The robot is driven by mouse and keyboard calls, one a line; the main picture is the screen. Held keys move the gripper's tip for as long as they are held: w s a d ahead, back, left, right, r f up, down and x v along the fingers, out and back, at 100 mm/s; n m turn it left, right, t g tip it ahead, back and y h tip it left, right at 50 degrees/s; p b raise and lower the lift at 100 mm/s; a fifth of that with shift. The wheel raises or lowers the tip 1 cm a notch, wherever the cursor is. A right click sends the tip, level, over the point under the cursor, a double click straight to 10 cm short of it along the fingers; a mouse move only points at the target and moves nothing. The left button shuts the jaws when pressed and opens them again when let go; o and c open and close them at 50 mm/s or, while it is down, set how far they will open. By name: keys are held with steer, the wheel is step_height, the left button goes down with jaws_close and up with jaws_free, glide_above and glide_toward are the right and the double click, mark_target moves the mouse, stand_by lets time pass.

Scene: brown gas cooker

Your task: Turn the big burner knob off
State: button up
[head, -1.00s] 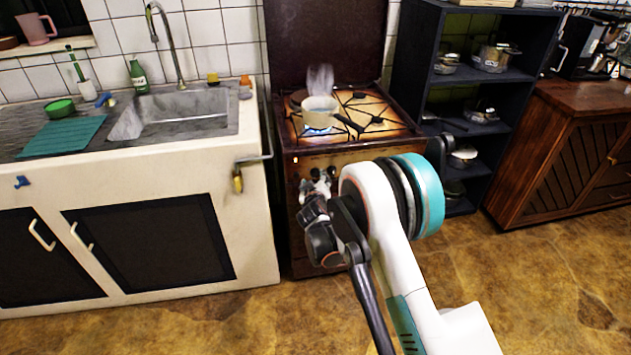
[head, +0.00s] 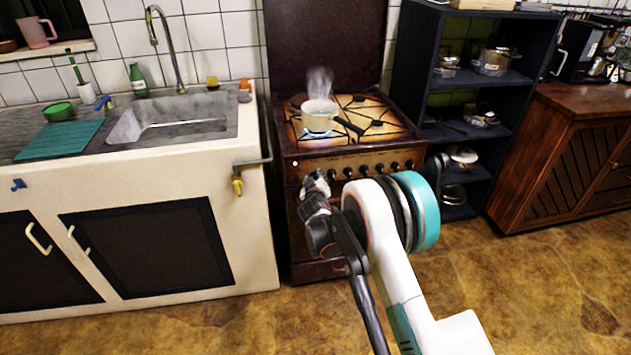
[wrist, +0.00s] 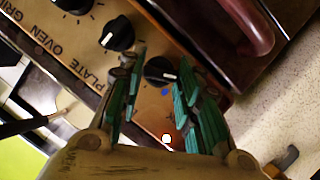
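The brown cooker (head: 330,162) has a row of dark knobs (head: 366,171) along its front panel. My gripper (head: 315,180) is in front of the left end of this panel. In the wrist view, its teal fingers (wrist: 160,85) are apart, one on each side of a black knob with a white mark (wrist: 160,70). This knob is the one nearest the small glowing light (wrist: 166,138). I cannot tell whether the fingers touch it. Its label is not readable. Blue flame (head: 311,134) shows under the steaming pot (head: 320,115).
More black knobs (wrist: 117,33) lie beside it, near "PLATE", "OVEN" and "GRILL" lettering. The oven's reddish handle (wrist: 250,30) is close by. A white sink counter (head: 240,205) with a yellow tap stands left. A dark shelf (head: 480,75) stands right. The floor in front is clear.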

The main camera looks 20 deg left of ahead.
stand_by(0.3)
steer(key=m, duration=0.1)
steer(key=m+g+y, duration=0.1)
steer(key=m+y, duration=0.1)
steer(key=m, duration=0.1)
steer(key=shift+w+d+g, duration=0.15)
steer(key=shift+d+g, duration=0.1)
steer(key=shift+g, duration=0.15)
steer(key=m+y, duration=0.1)
steer(key=m, duration=0.1)
steer(key=m+g+y, duration=0.1)
steer(key=m+y, duration=0.1)
steer(key=shift+w+d+m, duration=0.15)
steer(key=shift+d+m, duration=0.05)
steer(key=shift+m, duration=0.1)
steer(key=m+y, duration=0.2)
steer(key=m, duration=0.2)
steer(key=shift+d+f+m+g+y, duration=0.1)
steer(key=shift+f+m+g+y, duration=0.2)
steer(key=shift+g+y, duration=0.1)
steer(key=m+y, duration=0.1)
steer(key=m, duration=0.1)
steer(key=m+y, duration=0.1)
steer(key=m, duration=0.1)
steer(key=shift+f+t, duration=0.15)
steer(key=shift+t, duration=0.25)
steer(key=shift+m, duration=0.3)
steer(key=o, duration=1)
steer(key=shift+o, duration=0.2)
